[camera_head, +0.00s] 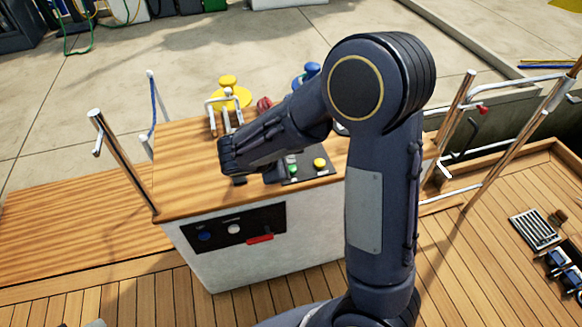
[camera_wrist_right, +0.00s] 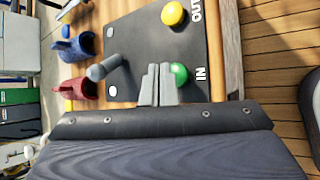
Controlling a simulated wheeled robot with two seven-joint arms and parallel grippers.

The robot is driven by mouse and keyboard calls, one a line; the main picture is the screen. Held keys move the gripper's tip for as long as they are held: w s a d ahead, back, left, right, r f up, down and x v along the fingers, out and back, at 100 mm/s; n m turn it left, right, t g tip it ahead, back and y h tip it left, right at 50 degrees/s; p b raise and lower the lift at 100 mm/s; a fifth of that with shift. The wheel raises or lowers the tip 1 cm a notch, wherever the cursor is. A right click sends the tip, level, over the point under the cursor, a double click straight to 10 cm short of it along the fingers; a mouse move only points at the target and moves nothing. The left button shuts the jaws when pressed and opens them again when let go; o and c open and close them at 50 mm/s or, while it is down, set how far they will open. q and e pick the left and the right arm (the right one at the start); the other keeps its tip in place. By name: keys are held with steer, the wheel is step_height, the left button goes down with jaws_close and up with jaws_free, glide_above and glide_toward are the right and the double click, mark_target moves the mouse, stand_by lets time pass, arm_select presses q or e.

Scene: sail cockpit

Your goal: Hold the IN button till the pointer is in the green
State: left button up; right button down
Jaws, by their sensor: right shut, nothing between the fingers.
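The green IN button (camera_wrist_right: 179,73) is on a dark panel (camera_wrist_right: 150,45) in the right wrist view, with the label IN beside it. In the head view the right gripper (camera_head: 240,179) is mostly hidden under my wrist. A yellow button (camera_wrist_right: 172,13) sits at the OUT label. No pointer or green zone can be made out. My left gripper is not in view.
A grey lever (camera_wrist_right: 104,68) stands on the panel, with red (camera_wrist_right: 78,89) and blue (camera_wrist_right: 73,47) items past its edge. The wooden console top (camera_head: 185,165) has a front switch panel (camera_head: 233,229). Metal rails (camera_head: 120,160) stand at both sides.

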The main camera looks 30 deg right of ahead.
steer(key=shift+f, duration=0.15)
stand_by(0.5)
steer(key=shift+f+b, duration=0.3)
steer(key=shift+b, duration=0.1)
steer(key=shift+f+b, duration=0.45)
steer(key=shift+f, duration=0.05)
stand_by(6.5)
